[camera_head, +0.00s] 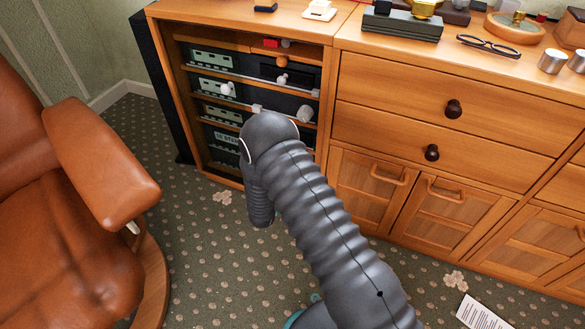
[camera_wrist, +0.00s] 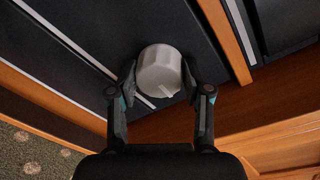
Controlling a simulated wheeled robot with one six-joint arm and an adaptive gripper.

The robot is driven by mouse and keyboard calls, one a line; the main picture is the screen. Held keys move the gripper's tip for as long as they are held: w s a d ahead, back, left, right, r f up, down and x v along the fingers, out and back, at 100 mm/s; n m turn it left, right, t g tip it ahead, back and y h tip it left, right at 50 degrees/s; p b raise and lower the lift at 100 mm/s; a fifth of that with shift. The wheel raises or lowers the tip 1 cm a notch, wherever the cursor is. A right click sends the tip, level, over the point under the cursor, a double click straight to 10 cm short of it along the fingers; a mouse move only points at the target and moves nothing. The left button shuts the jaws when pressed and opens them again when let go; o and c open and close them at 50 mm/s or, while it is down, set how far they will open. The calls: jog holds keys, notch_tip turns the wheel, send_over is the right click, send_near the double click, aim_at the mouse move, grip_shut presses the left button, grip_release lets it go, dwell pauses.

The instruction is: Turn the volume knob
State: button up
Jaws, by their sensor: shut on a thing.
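A pale grey round knob (camera_wrist: 159,68) with a small pointer ridge sticks out from a dark front panel (camera_wrist: 90,25) in the wrist view. My gripper (camera_wrist: 160,77) has one finger on each side of the knob and is shut on it. In the head view my arm reaches to the open shelf unit (camera_head: 325,95), and my gripper is hidden behind it. Pale knobs show on the unit there, one at the right (camera_head: 304,113) and another at the left (camera_head: 227,89). I cannot tell from that view which knob I hold.
A wooden cabinet (camera_head: 400,130) with drawers and doors stands at the right, with glasses (camera_head: 488,46) and other clutter on top. A brown leather armchair (camera_head: 65,220) stands at the left. Patterned carpet (camera_head: 225,255) lies open between them.

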jog(key=o, duration=1.2)
jog(key=shift+d, duration=0.3)
jog(key=shift+a, duration=0.2)
jog(key=v, duration=1.2)
jog(key=shift+a, duration=0.1)
